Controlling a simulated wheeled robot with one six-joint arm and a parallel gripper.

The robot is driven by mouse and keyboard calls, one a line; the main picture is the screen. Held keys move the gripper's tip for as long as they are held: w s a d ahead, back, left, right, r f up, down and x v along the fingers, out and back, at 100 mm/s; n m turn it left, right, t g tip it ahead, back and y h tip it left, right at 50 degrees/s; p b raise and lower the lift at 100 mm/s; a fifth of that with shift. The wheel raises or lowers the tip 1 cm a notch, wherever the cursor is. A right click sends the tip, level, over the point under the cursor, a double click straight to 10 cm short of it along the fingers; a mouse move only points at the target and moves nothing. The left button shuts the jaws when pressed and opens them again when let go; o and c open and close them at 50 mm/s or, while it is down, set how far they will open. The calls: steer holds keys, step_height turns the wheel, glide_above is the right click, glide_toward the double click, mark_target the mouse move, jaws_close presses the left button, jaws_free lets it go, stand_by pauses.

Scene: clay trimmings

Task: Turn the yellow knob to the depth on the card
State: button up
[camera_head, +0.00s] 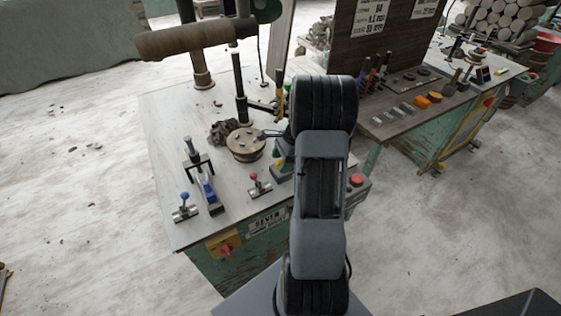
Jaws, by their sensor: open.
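I cannot make out a yellow knob for sure. A small yellow part (284,123) shows just left of my arm, partly hidden by it. White cards with black print (372,16) hang on a dark board at the top; the print is too small to read surely. A round brown disc (246,144) with small pegs sits on the near bench, beside a dark clump of trimmings (222,131). My arm rises through the middle of the view and covers the bench's right part. My gripper is not visible; the arm's upper end hides what is behind it.
A brown roller (195,40) hangs above. A red button (357,180) is right of my arm.

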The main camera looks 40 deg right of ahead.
steer(key=shift+a+f, duration=0.15)
steer(key=shift+f, duration=0.15)
steer(key=c, duration=0.9)
